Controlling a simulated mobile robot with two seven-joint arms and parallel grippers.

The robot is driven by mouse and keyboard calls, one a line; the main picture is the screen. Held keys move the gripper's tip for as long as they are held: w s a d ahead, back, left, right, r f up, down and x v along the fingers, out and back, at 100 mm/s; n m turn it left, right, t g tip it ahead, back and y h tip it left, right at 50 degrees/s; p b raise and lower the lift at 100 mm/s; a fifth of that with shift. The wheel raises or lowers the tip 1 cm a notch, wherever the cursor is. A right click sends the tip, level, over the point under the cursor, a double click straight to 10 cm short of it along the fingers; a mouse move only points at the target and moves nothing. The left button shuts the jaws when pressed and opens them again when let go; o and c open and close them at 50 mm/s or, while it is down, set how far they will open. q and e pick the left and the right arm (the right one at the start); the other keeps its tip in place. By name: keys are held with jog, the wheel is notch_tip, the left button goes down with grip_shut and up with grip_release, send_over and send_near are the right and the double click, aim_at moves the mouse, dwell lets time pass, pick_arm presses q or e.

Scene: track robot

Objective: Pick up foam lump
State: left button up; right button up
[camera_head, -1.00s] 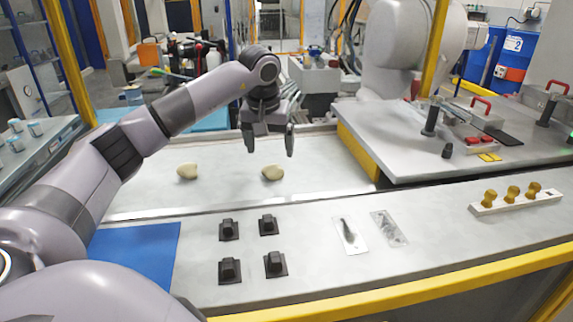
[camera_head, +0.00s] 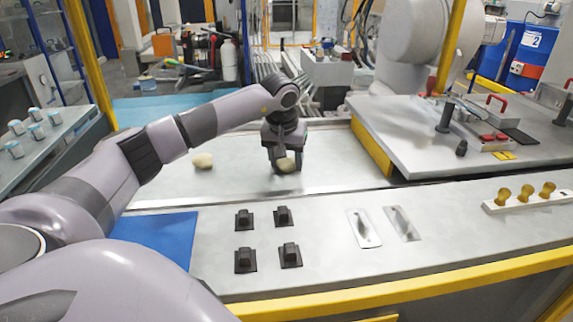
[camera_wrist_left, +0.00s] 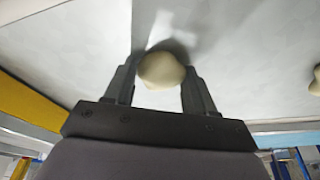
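Two pale cream foam lumps rest on the light grey belt surface. One foam lump (camera_head: 203,161) lies to the left, free of the gripper; it shows at the right edge of the left wrist view (camera_wrist_left: 315,82). The other foam lump (camera_head: 286,166) is between the fingers of my left gripper (camera_head: 285,164). In the left wrist view this lump (camera_wrist_left: 161,70) fills the gap between the fingertips and appears to touch both, so the gripper looks shut on it. It is low at the surface; I cannot tell whether it is lifted. My right gripper is not in view.
Black blocks (camera_head: 244,219) stand on the near bench beside a blue mat (camera_head: 160,236). Two flat bags (camera_head: 363,228) and a rack with yellow knobs (camera_head: 530,199) are to the right. A raised grey table (camera_head: 400,115) borders the belt on the right.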

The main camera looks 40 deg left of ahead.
aim_at(286, 162)
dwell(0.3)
pick_arm(q)
notch_tip(286, 162, up, 19)
jog(key=shift+r+p, duration=0.1)
jog(key=shift+p, duration=0.35)
jog(key=shift+r, duration=0.35)
